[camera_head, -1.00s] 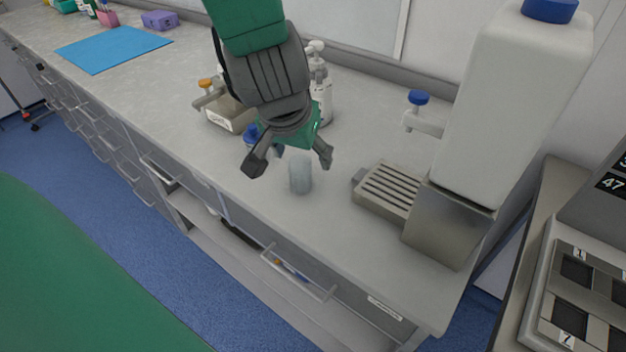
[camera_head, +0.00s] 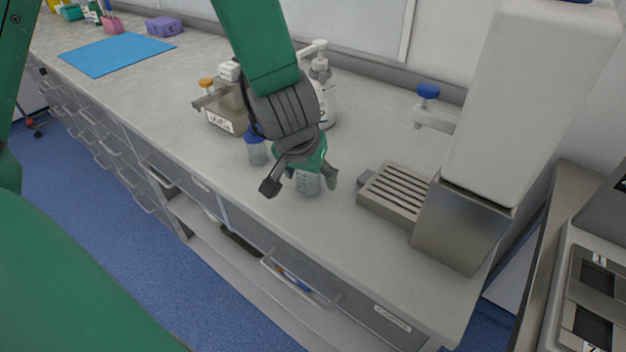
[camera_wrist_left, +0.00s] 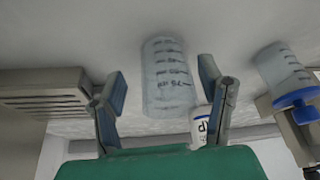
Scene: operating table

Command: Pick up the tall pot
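A clear pot with dark graduation marks (camera_head: 308,184) stands upright on the counter, with no lid visible; I take it as the tall pot. My left gripper (camera_head: 301,184) is open, low above the counter, with its fingers spread either side of this pot. In the left wrist view, the pot (camera_wrist_left: 168,75) shows in the gap between the open fingertips (camera_wrist_left: 162,85), with no clear contact. A second clear pot with a blue lid (camera_head: 256,148) stands behind and left; it also shows in the left wrist view (camera_wrist_left: 285,72). My right gripper is not in view.
A slatted metal drip tray (camera_head: 394,192) and a large white dispenser (camera_head: 530,110) stand to the right. A pump bottle (camera_head: 322,95) and a labelled metal box (camera_head: 226,108) stand behind my gripper. The counter's front edge is close; a blue mat (camera_head: 117,54) lies far left.

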